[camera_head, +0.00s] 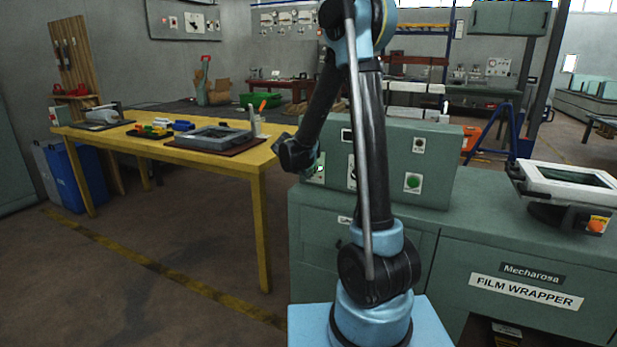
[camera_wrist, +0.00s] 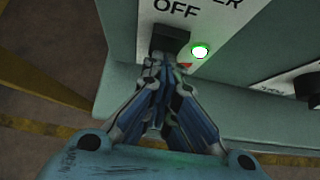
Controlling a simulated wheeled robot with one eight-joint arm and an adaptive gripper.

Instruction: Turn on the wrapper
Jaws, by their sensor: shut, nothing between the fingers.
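The film wrapper (camera_head: 520,255) is a green cabinet with a green control box (camera_head: 440,155) on top, partly hidden behind my arm. In the wrist view, a white panel (camera_wrist: 225,15) reads "OFF" above a black switch (camera_wrist: 170,40), with the end of another word above that. A green lamp (camera_wrist: 201,51) glows to the right of the switch. My gripper (camera_wrist: 165,62) is shut and empty, its fingertips right at the lower edge of the black switch. I cannot tell whether they touch. A round green button (camera_head: 413,182) sits on the control box's front.
A white-framed unit (camera_head: 565,185) with an orange button (camera_head: 597,224) stands on the cabinet's right. A yellow table (camera_head: 255,163) with a tray and small parts stands at the left. The floor between has a yellow line.

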